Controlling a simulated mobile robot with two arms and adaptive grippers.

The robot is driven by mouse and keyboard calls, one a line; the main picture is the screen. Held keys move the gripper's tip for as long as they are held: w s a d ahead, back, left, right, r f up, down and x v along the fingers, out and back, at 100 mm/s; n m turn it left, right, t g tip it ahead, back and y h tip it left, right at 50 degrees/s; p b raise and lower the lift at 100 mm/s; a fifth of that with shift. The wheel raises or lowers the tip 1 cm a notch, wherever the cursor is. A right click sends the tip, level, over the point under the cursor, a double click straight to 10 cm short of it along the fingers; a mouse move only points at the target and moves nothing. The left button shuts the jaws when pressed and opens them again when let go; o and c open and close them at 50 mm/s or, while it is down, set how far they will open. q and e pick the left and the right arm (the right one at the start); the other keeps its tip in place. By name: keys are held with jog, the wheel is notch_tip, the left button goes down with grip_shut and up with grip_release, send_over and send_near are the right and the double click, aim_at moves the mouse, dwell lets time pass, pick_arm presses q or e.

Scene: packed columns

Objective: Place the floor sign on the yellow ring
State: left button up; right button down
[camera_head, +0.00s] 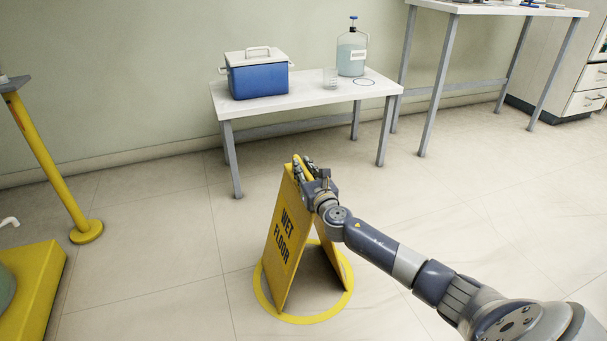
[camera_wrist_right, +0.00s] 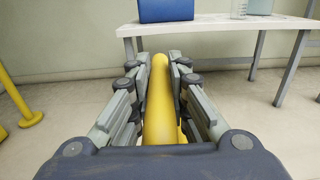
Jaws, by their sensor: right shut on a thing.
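The yellow floor sign (camera_head: 283,228), marked WET FLOOR, is upright and spread like a tent. The yellow ring (camera_head: 335,307) is on the floor around the sign's lower part. The sign's lower edges show inside the ring's outline; I cannot tell whether they touch the floor. My right gripper (camera_head: 305,170) is shut on the sign's top edge, which also shows between its fingers in the right wrist view (camera_wrist_right: 159,100). My left gripper is not in view.
A white table (camera_head: 300,98) behind the sign holds a blue cooler (camera_head: 258,80), a clear beaker (camera_head: 330,77) and a large jug (camera_head: 352,55). A yellow post (camera_head: 50,165) and yellow platform (camera_head: 35,290) stand at the left.

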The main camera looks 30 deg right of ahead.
jog(key=c, duration=1.9)
grip_release()
jog(key=o, duration=0.4)
jog(key=shift+c, duration=0.2)
jog(key=shift+s+r, duration=0.1)
jog(key=shift+s, duration=0.05)
